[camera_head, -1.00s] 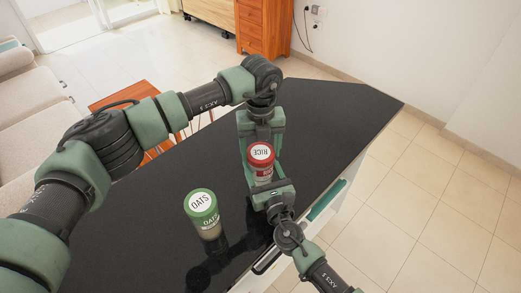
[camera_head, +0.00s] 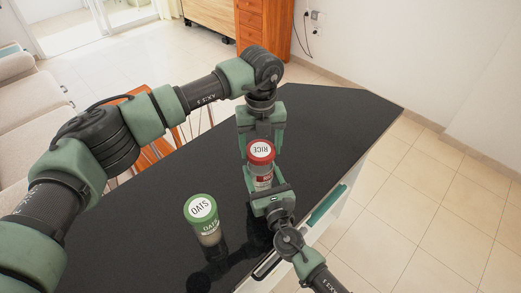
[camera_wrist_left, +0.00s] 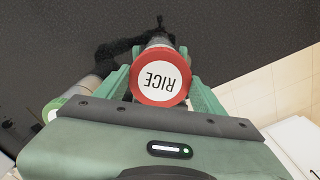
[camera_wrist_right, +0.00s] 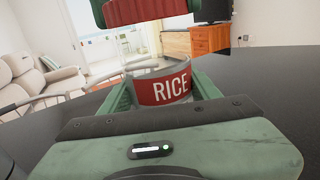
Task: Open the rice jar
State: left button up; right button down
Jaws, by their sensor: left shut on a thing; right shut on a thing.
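The rice jar's red lid (camera_head: 261,151) is raised clear of the jar body (camera_head: 263,182), with a gap between them in the right wrist view. My left gripper (camera_head: 262,139) is shut on the lid; its white top marked RICE shows between the fingers in the left wrist view (camera_wrist_left: 160,82). My right gripper (camera_wrist_right: 160,98) is shut around the jar body, whose red RICE label (camera_wrist_right: 168,90) faces its camera. The jar is upright. Its base is hidden, so I cannot tell whether it touches the counter.
A green-lidded oats jar (camera_head: 202,216) stands on the black counter (camera_head: 330,115), left of the rice jar. The counter's far part is clear. A sofa (camera_head: 30,95) is at the left and a wooden drawer unit (camera_head: 262,25) stands beyond the counter.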

pick_arm(q)
notch_tip(320, 180, up, 2)
jog(key=shift+r, duration=0.2)
pick_arm(e)
jog(key=shift+c, duration=1.4)
grip_release()
pick_arm(q)
jog(key=shift+f+b, duration=0.9)
pick_arm(e)
jog(key=v, duration=1.2)
